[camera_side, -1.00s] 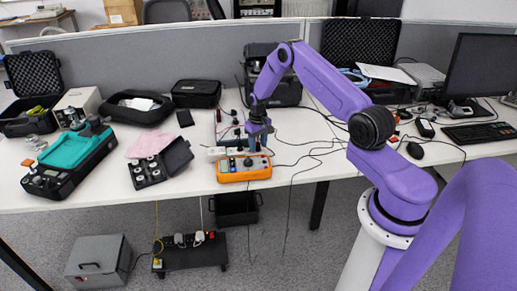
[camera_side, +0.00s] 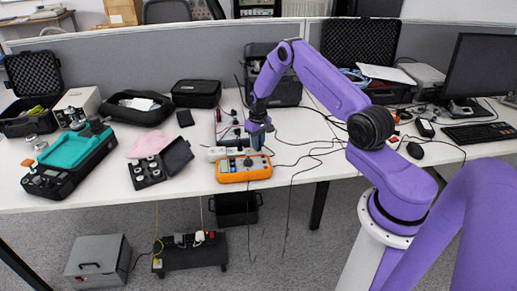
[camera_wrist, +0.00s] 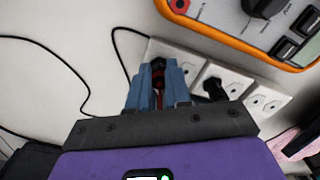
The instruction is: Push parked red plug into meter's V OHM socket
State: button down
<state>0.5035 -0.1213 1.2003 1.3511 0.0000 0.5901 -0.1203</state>
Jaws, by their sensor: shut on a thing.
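The orange-framed meter (camera_side: 243,176) lies near the table's front edge in the side view. Its corner shows at the upper right of the wrist view (camera_wrist: 235,38), with a red-ringed socket (camera_wrist: 180,5) at the top edge. My gripper (camera_wrist: 158,80) has its blue fingers shut on the red plug (camera_wrist: 159,99), which shows only as a narrow red strip between them. The fingers are over the white socket strip, beside the meter and apart from the red-ringed socket. The plug's tip is hidden. In the side view my gripper (camera_side: 257,139) is just behind the meter.
The white socket strip (camera_wrist: 237,81) lies beside the meter, with a black plug (camera_wrist: 214,88) in it. Thin black cables (camera_wrist: 85,80) cross the table. A case of small parts (camera_side: 160,165) and a teal-topped device (camera_side: 78,155) stand to the left.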

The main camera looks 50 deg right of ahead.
jog(key=shift+r, duration=0.65)
dwell(0.9)
jog(key=shift+r, duration=1.65)
jog(key=shift+s+a+r, duration=0.45)
jog(key=shift+s+a, duration=0.25)
jog(key=shift+s, duration=0.15)
jog(key=shift+s+a+r, duration=0.5)
jog(key=shift+s+a, duration=0.2)
jog(key=shift+s, duration=0.15)
jog(key=shift+s+a+r, duration=0.45)
jog(key=shift+s+a, duration=0.25)
jog(key=shift+s, duration=0.15)
jog(key=shift+s+a+f, duration=0.1)
jog(key=shift+s+f, duration=0.05)
jog(key=shift+f, duration=1.5)
jog(key=shift+f, duration=1)
